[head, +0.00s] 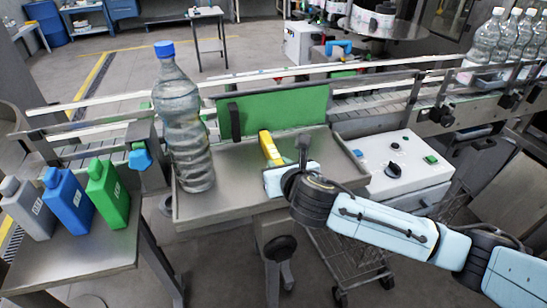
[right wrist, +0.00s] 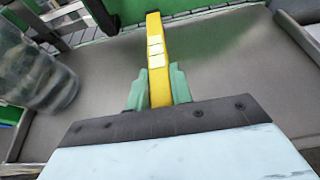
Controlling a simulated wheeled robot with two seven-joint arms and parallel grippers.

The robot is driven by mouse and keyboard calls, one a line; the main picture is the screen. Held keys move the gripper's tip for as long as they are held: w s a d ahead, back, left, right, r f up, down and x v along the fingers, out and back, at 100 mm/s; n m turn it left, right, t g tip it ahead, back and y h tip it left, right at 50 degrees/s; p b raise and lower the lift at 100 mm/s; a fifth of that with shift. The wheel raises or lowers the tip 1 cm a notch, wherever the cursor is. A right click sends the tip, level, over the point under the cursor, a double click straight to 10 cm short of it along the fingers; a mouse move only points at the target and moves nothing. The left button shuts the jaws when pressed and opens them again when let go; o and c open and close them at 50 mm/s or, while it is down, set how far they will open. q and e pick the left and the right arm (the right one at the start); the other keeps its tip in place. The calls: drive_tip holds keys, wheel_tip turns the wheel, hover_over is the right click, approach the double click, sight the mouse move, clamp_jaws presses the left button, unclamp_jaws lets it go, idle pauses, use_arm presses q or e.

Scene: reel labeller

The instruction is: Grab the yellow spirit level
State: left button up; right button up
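The yellow spirit level (head: 269,146) is at the steel tray, in front of the green panel, with its far end pointing away from me. In the right wrist view the spirit level (right wrist: 156,50) runs lengthwise between the two green fingers of my right gripper (right wrist: 159,86). The fingers meet its sides, left and right, with no clear gap. In the head view my right gripper (head: 274,166) is at the level's near end, which its body partly hides. I cannot tell whether the level touches the tray. My left gripper is out of view.
A large clear bottle with a blue cap (head: 182,120) stands left on the steel tray (head: 225,211). A white control box (head: 402,170) is to the right. Grey, blue (head: 68,200) and green (head: 108,192) bottles stand on a side table. The conveyor runs behind.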

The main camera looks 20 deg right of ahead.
clamp_jaws()
